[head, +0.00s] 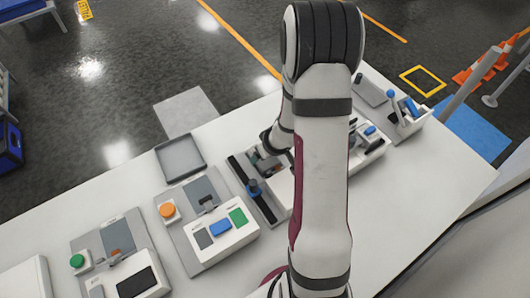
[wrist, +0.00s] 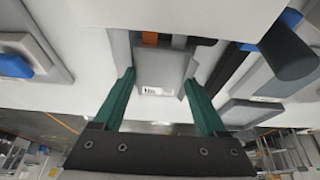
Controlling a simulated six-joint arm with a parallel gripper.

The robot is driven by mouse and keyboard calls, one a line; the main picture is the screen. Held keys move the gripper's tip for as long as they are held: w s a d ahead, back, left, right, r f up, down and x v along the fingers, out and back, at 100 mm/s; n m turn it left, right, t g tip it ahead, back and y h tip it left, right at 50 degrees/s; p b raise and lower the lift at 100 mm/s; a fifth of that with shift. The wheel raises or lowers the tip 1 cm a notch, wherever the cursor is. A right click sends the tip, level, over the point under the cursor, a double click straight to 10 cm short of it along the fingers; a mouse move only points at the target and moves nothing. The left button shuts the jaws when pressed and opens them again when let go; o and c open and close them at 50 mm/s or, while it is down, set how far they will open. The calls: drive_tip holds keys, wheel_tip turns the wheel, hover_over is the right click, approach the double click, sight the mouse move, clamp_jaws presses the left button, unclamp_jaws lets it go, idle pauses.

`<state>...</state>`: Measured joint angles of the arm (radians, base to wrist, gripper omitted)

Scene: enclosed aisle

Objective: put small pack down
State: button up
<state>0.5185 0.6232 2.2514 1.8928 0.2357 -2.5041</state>
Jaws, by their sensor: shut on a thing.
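The small pack (wrist: 163,72) is a pale grey box with a small printed label on its near face. In the wrist view it sits between the two teal fingers of my gripper (wrist: 160,80), which is shut on it. Behind it show grey strips and an orange patch; I cannot tell whether the pack touches what lies beyond it.
A white table (head: 395,215) carries several devices. A grey tray (head: 180,155) lies at its far edge.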

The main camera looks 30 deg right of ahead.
drive_tip(key=o, duration=1.4)
drive_tip(key=shift+o, duration=0.2)
drive_tip(key=v, duration=1.2)
drive_tip(key=s+a+r+m+y, duration=0.1)
drive_tip(key=s+a+r, duration=0.15)
drive_tip(key=a, duration=0.35)
drive_tip(key=s+a+r+y, duration=0.1)
drive_tip(key=a+r, duration=0.2)
drive_tip(key=a, duration=0.2)
drive_tip(key=s+a+r+m+g, duration=0.1)
drive_tip(key=s+a+m+g, duration=0.1)
drive_tip(key=s, duration=0.5)
drive_tip(key=s+a+r+m+g, duration=0.2)
drive_tip(key=s+a, duration=0.3)
drive_tip(key=s, duration=0.2)
drive_tip(key=shift+a+r+m+g, duration=0.2)
drive_tip(key=shift+r+m+g, duration=0.1)
